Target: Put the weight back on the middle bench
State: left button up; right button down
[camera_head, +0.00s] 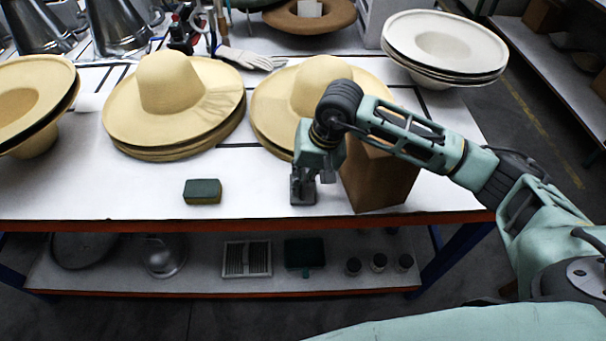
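My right gripper (315,180) points down over the front part of the white-topped bench (250,205), just left of a brown box (382,182). A small grey block-like shape shows at its fingertips; I cannot tell whether it is the weight or part of the fingers, nor whether the fingers are open or shut. I cannot clearly make out a weight elsewhere. My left gripper is out of view. My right arm hides part of the box and the right hat stack.
Straw hat stacks (172,100) stand behind, with white hats (445,45) at back right. The lower shelf (210,280) holds a grate and several dark jars. The bench front between sponge and gripper is clear.

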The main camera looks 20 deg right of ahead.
jog(key=c, duration=2.2)
grip_release()
jog(key=shift+f, duration=0.15)
jog(key=o, duration=0.5)
jog(key=shift+c, duration=0.2)
jog(key=shift+r, duration=0.3)
jog(key=shift+d+r, duration=0.1)
jog(key=shift+r, duration=0.2)
jog(key=b+v, duration=0.3)
jog(key=v, duration=0.8)
jog(key=shift+s, duration=0.2)
